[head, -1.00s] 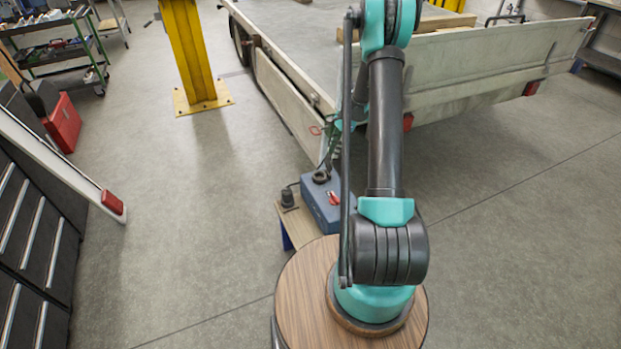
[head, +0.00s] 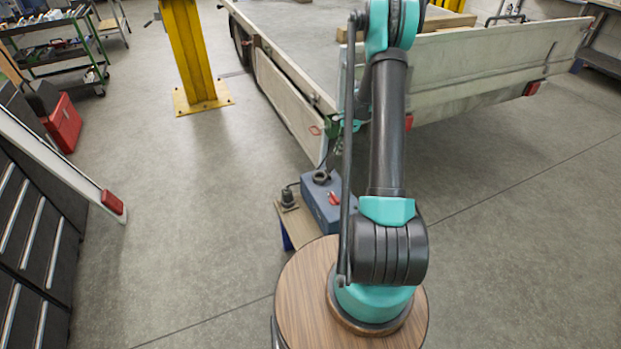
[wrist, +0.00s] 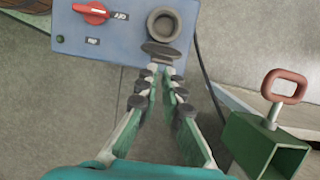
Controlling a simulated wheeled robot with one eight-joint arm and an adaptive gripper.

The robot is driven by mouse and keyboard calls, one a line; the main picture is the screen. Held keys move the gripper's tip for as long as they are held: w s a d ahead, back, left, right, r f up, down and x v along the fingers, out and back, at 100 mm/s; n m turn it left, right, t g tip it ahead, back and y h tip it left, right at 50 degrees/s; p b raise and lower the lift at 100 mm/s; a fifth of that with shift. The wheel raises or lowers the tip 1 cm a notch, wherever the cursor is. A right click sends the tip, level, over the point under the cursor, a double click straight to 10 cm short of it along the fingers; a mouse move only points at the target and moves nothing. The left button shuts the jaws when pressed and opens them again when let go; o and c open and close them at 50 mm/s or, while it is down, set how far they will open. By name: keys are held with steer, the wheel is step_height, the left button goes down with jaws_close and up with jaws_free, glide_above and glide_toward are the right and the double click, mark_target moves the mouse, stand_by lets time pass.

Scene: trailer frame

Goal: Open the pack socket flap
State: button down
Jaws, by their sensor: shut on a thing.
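The blue-grey pack (head: 322,202) stands on a small bench left of my arm in the head view. Its front (wrist: 125,48) shows at the top of the wrist view, with a red rotary switch (wrist: 90,12) and a round dark socket (wrist: 164,23) whose bore is visible. The dark oval flap (wrist: 160,51) is at the socket's near edge, tilted away from the opening. My gripper (wrist: 164,72) is shut on the flap, its fingertips at the flap's near side. The exact contact is hard to see. In the head view my gripper is mostly hidden behind the arm.
A green bracket (wrist: 264,150) with a red-handled pin (wrist: 285,86) is right of my gripper. The trailer (head: 455,80) stands behind the arm. A dark round plug (head: 287,196) stands on the bench (head: 300,226) beside the pack.

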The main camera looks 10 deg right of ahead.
steer(key=c, duration=1.6)
jaws_free()
steer(key=shift+r, duration=0.15)
steer(key=shift+r, duration=2.4)
steer(key=s+a+r+n+t+h, duration=0.1)
steer(key=s+a+r+n, duration=0.2)
steer(key=s+r, duration=0.35)
steer(key=s+a+r+n+t+h, duration=0.1)
steer(key=s+a+r+n, duration=0.3)
steer(key=s, duration=0.4)
steer(key=s+n+t, duration=0.1)
steer(key=s+n, duration=0.1)
steer(key=s, duration=0.4)
steer(key=s+n+t, duration=0.1)
steer(key=s+n, duration=0.2)
steer(key=s, duration=0.4)
steer(key=s+a+n+t+h, duration=0.1)
steer(key=s+n, duration=0.2)
steer(key=s, duration=0.3)
steer(key=shift+s+r, duration=0.1)
steer(key=shift+s, duration=0.3)
